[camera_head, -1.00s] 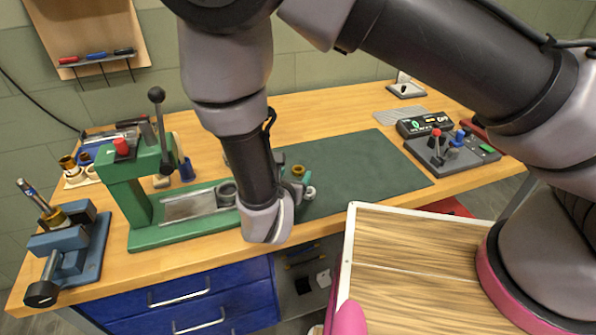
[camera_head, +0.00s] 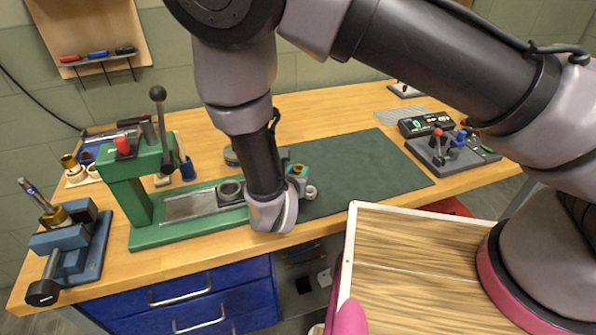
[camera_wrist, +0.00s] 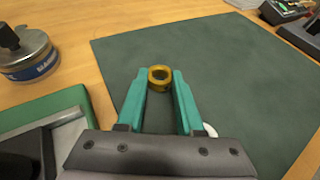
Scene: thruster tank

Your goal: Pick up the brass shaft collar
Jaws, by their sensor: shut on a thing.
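The brass shaft collar (camera_wrist: 160,78) is a small gold ring between the tips of my gripper's teal fingers (camera_wrist: 159,84) in the wrist view. The fingers are shut on it, one on each side. In the head view, the collar (camera_head: 298,170) shows as a small brass spot at my gripper (camera_head: 299,178), just right of my forearm. The green mat (camera_wrist: 220,75) is beneath them. I cannot tell whether the collar touches the mat. My wrist hides part of the gripper in the head view.
A green press (camera_head: 140,180) stands left of my wrist, and a blue vise (camera_head: 75,250) is farther left. A round tin (camera_wrist: 30,55) is at the mat's left. A control box with joysticks (camera_head: 450,155) stands to the right. Most of the mat is clear.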

